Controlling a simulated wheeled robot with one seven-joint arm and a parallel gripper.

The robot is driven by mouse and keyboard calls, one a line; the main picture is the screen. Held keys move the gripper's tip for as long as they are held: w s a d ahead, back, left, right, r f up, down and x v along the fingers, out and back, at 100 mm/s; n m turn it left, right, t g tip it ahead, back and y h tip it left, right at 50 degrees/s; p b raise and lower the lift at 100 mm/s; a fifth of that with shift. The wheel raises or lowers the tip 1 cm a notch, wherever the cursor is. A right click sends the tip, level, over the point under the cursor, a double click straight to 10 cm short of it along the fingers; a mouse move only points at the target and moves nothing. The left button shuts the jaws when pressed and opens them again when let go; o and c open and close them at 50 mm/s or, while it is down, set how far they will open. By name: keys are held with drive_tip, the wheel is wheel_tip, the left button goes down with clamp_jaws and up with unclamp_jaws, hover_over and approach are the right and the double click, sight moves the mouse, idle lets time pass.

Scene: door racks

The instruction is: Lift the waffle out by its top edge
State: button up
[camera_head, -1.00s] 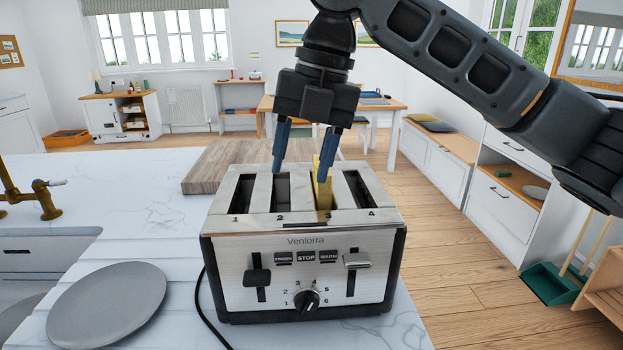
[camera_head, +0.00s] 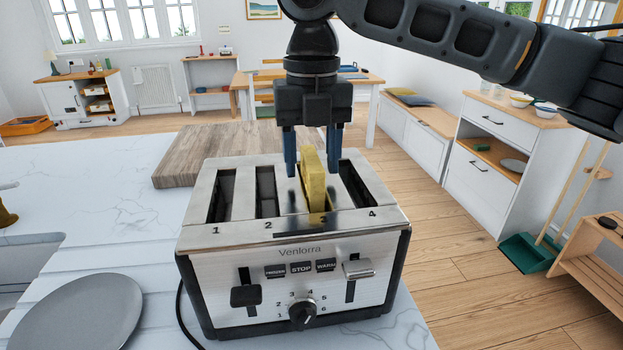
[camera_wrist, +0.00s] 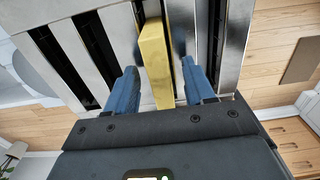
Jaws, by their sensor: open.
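The yellow waffle (camera_head: 314,182) stands upright in slot 3 of the silver four-slot toaster (camera_head: 290,248), its upper part sticking out above the top plate. In the wrist view the waffle (camera_wrist: 156,62) runs between the two blue fingers. My gripper (camera_head: 312,172) is open, pointing down above slot 3, with one finger on each side of the waffle. The wrist view also shows my gripper (camera_wrist: 161,85), with a visible gap between each finger and the waffle. The waffle's lower part is hidden inside the slot.
Slots 1, 2 and 4 look empty. A grey plate (camera_head: 78,315) lies on the marble counter left of the toaster. A wooden board (camera_head: 205,154) lies behind it. The counter's right edge is close to the toaster, with wooden floor beyond.

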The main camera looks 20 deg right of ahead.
drive_tip(key=shift+f, duration=0.45)
clamp_jaws()
